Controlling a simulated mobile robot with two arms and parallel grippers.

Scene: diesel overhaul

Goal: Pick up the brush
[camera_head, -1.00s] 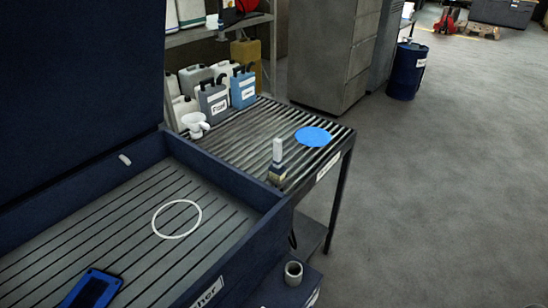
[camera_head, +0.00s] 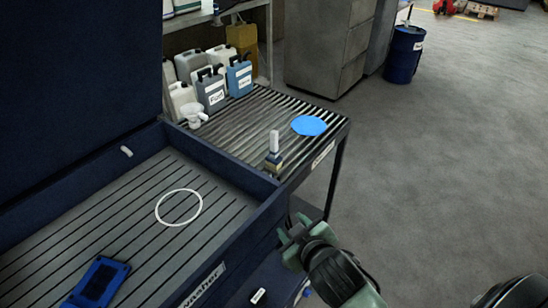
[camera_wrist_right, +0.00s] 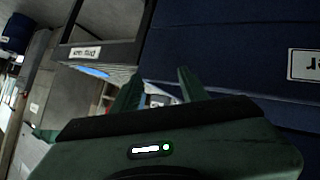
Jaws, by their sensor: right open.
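The brush (camera_head: 273,152) stands upright on the slatted roller table (camera_head: 240,125), near its front edge beside the blue washer basin. It has a pale handle on top and a dark lower part with a light band. My right gripper (camera_head: 290,232) is in the lower middle of the head view, in front of the washer's right side and below the brush, apart from it. In the right wrist view its two green fingers (camera_wrist_right: 158,85) are spread with nothing between them. The brush cannot be made out in the wrist view. My left gripper is not in view.
The blue washer basin (camera_head: 238,238) has a raised wall next to the table; a white ring (camera_head: 158,209) and blue object (camera_head: 97,283) lie inside. A blue disc (camera_head: 309,126), a white funnel (camera_head: 194,116) and several canisters (camera_head: 211,90) are on the table. Open floor lies right.

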